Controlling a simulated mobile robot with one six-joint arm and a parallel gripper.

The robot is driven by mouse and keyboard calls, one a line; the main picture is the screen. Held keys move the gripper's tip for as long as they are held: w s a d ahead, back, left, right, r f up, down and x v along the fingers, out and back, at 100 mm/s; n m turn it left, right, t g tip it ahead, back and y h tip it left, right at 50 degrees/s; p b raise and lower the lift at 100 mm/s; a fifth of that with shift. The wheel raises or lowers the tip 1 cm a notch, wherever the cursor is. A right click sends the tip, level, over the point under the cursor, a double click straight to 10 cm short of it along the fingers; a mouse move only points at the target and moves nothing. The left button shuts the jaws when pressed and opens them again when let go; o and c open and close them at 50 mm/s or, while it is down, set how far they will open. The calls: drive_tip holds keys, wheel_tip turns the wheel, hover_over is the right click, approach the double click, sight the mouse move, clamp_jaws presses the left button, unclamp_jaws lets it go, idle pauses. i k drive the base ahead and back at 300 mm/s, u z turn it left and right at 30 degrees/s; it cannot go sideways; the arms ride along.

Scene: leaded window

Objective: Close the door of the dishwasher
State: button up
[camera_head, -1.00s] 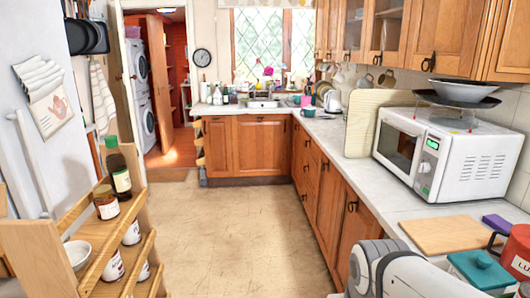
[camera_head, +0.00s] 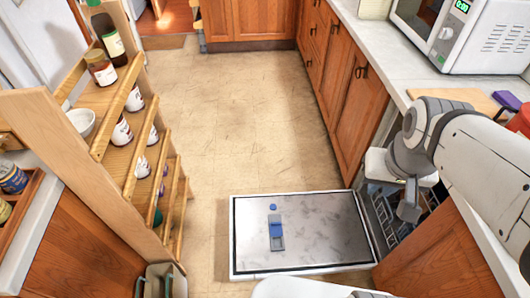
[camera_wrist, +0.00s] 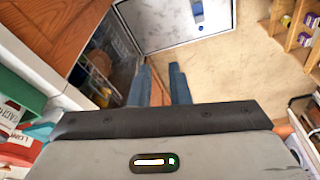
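The dishwasher door (camera_head: 335,225) is open and lies about level above the floor, its inner face up. That face is grey and marbled, with a blue and grey dispenser. The dishwasher's dark opening with a rack (camera_head: 384,214) is to its right, under the counter. The door also shows at the top of the wrist view (camera_wrist: 160,28), with the opening and rack (camera_wrist: 98,66) to its left. My gripper (camera_wrist: 160,78) is open, with a gap between its two blue-grey fingers. It is empty and appears apart from the door. My arm partly hides the opening in the head view.
A wooden shelf unit (camera_head: 118,160) with jars and bottles stands to the left of the door. The floor (camera_head: 230,130) beyond the door is clear. A microwave (camera_head: 480,35) and a cutting board stand on the right counter (camera_head: 390,68).

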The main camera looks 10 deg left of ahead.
sight(325, 232)
drive_tip(key=z, duration=1.2)
drive_tip(key=k, duration=2.55)
drive_tip(key=u, duration=1.15)
drive_tip(key=i, duration=1)
drive_tip(key=z, duration=0.05)
